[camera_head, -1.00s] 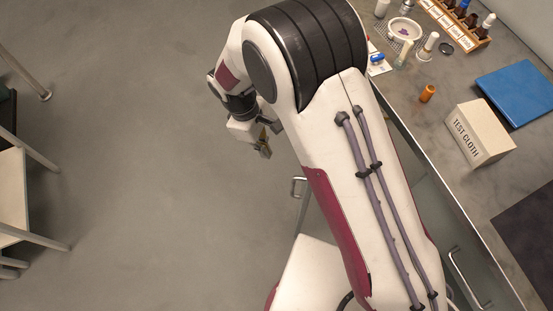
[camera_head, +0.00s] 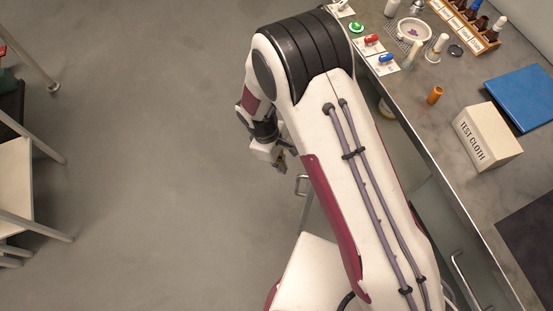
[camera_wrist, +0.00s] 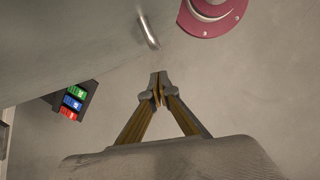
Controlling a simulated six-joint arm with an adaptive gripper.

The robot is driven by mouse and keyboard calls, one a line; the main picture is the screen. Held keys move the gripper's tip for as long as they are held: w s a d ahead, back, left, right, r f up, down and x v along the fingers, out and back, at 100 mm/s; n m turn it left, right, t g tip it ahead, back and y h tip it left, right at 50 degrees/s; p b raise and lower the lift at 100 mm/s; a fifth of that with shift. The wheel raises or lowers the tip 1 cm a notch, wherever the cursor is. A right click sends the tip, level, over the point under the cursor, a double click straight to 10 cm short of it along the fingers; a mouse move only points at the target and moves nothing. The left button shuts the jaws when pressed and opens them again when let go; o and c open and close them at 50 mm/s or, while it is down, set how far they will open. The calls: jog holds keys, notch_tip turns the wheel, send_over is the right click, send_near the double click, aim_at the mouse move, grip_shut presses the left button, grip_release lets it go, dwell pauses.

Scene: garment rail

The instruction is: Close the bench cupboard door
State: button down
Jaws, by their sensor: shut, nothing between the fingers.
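The cupboard door stands open, swung out from the bench front. In the head view I see its metal handle (camera_head: 302,185) and a thin part of its edge below; my arm hides most of the rest. In the wrist view the door's grey panel (camera_wrist: 60,35) fills the upper left, with the handle (camera_wrist: 148,30) near the top centre. My gripper (camera_head: 281,165) is shut and empty, just left of and above the handle in the head view. In the wrist view its fingertips (camera_wrist: 158,84) are below the handle, apart from it.
The bench top (camera_head: 455,200) holds a test cloth box (camera_head: 487,137), a blue folder (camera_head: 522,97), an orange vial (camera_head: 435,95) and a bottle rack. Coloured items (camera_wrist: 72,103) show in a dark space in the wrist view. Open floor (camera_head: 160,170) lies left of my gripper.

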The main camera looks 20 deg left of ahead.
jog(key=d, duration=0.3)
jog(key=shift+d, duration=0.2)
dwell(0.5)
